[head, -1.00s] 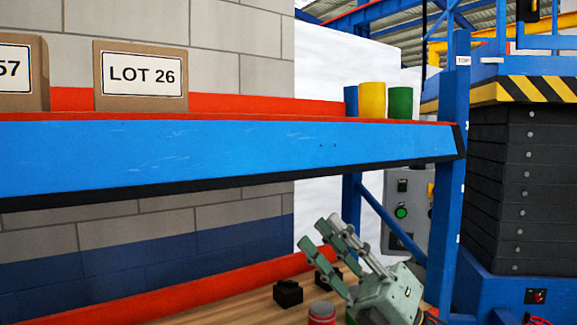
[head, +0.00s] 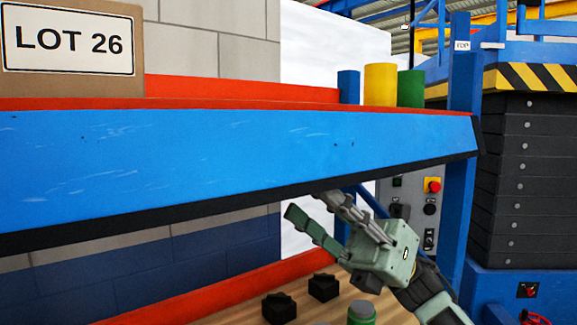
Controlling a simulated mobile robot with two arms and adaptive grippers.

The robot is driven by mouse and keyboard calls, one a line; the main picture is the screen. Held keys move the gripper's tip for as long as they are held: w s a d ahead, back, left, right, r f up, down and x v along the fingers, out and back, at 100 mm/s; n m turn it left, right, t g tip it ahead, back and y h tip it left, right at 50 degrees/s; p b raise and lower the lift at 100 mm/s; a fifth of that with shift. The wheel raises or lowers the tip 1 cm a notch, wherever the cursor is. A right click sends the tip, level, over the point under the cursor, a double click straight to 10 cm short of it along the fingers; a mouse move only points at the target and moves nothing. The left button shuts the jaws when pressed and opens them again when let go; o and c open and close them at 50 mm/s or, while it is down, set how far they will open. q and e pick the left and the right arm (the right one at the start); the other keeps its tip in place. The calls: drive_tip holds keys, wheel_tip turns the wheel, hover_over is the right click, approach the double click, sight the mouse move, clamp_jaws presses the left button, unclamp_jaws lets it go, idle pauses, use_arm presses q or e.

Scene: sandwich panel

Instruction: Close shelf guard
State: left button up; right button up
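The shelf guard looks to be the long blue panel (head: 240,160) with a black lower edge, along the front of the upper shelf. It slopes upward to the right in the head view and hangs over the space below. My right gripper (head: 308,205) is just below the panel's black edge, right of centre, with its fingers spread and nothing between them. One finger's upper end comes close to the edge; I cannot tell whether it touches. My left gripper is not in view.
On the shelf stand a LOT 26 box (head: 70,80), a yellow cylinder (head: 380,85), a green one (head: 411,88) and a blue one (head: 348,87). A blue post (head: 460,130) stands right.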

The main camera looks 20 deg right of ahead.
sight(292, 173)
drive_tip(key=p+x, duration=0.1)
drive_tip(key=x, duration=0.2)
drive_tip(key=p+x, duration=0.1)
drive_tip(key=x, duration=0.1)
drive_tip(key=shift+s+a+r, duration=0.2)
drive_tip(key=shift+s+r, duration=0.05)
drive_tip(key=shift+r, duration=0.1)
drive_tip(key=shift+a+r+p, duration=0.1)
drive_tip(key=shift+a+p, duration=0.1)
drive_tip(key=shift+p, duration=0.1)
drive_tip(key=shift+w+a, duration=0.1)
clamp_jaws()
